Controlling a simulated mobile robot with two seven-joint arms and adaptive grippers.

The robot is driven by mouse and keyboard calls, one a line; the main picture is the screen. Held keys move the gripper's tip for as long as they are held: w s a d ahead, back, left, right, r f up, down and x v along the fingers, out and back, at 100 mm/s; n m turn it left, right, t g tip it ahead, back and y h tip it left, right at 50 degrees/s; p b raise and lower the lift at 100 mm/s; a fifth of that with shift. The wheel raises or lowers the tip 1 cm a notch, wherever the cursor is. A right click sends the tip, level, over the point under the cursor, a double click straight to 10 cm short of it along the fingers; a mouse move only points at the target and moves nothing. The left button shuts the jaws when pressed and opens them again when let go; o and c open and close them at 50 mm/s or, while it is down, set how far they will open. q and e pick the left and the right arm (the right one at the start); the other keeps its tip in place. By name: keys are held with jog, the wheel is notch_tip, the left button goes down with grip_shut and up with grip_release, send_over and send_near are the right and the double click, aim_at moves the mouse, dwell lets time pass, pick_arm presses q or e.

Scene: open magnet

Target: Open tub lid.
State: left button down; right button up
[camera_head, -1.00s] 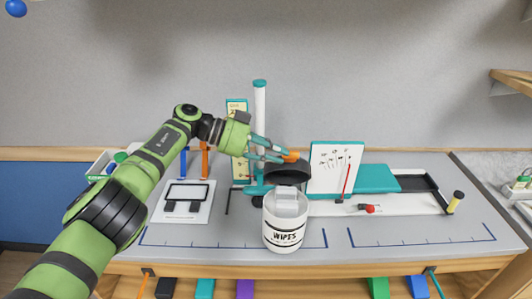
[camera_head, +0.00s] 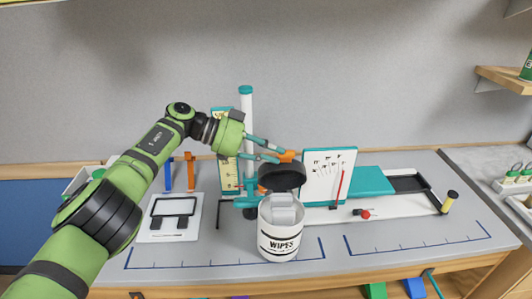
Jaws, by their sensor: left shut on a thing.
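The white tub (camera_head: 279,246) marked "WIPES" stands upright on the grey table near its front edge. Its top is open, and white wipes (camera_head: 284,212) stick up inside it. The round black lid (camera_head: 282,177) is raised and tilted above the tub's back rim. I cannot tell whether it still touches the rim. My left gripper (camera_head: 286,156), with orange fingertips, reaches in from the left and is shut on the lid's upper edge. The exact contact is partly hidden. My right gripper is not in view.
A white board with a red pointer (camera_head: 339,186) stands close to the right of the lid. A white post (camera_head: 246,130) on a teal base rises behind the tub. A white-and-black frame (camera_head: 172,212) lies to the left. The table (camera_head: 350,250) is clear at the front right.

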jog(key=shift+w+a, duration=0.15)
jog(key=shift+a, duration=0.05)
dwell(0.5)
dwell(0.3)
